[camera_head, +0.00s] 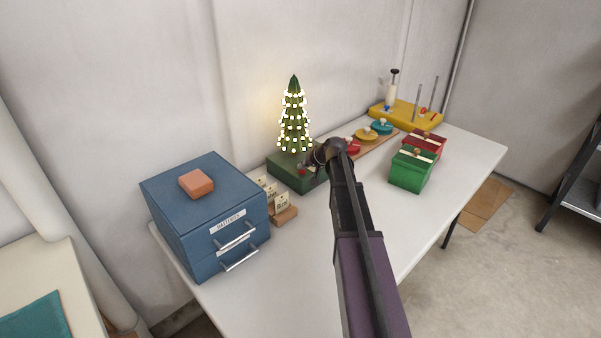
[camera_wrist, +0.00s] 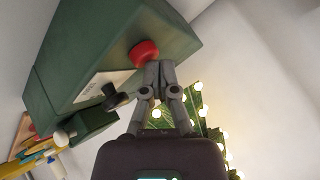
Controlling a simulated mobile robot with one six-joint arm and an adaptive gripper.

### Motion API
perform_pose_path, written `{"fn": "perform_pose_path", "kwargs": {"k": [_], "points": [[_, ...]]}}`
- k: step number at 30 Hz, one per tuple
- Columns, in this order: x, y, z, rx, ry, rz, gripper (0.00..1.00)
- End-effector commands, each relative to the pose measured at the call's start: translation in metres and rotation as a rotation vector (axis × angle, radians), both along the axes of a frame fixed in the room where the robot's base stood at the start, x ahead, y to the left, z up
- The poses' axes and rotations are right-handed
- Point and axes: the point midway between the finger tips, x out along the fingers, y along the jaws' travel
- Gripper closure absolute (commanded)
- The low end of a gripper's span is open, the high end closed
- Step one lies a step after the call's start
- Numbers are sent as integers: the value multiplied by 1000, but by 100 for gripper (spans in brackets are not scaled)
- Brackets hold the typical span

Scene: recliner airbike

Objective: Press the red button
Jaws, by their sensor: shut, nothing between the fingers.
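The red button (camera_wrist: 144,52) is a round dome on the face of a green box (camera_wrist: 95,65) in the wrist view. My gripper (camera_wrist: 160,66) is shut and empty, its fingertips right at the button's edge; I cannot tell whether they touch or press it. In the head view the green box (camera_head: 284,178) stands on the table under a small Christmas tree (camera_head: 294,120) with lit bulbs. My gripper (camera_head: 314,160) is in front of the box there and partly hides it.
A black knob (camera_wrist: 112,98) sticks out of the box near a white label. On the white table (camera_head: 305,245), a blue battery cabinet (camera_head: 190,235) stands left. Red and green lidded boxes (camera_head: 408,172) and a yellow peg stand (camera_head: 408,116) are at right. The table front is partly clear.

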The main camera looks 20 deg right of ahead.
Motion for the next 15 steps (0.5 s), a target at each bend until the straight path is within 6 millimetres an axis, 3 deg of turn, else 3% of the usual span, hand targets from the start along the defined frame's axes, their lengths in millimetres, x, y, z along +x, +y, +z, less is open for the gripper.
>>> {"fn": "perform_pose_path", "kwargs": {"k": [15], "points": [[0, 0, 17, 0, 0, 0, 100]]}}
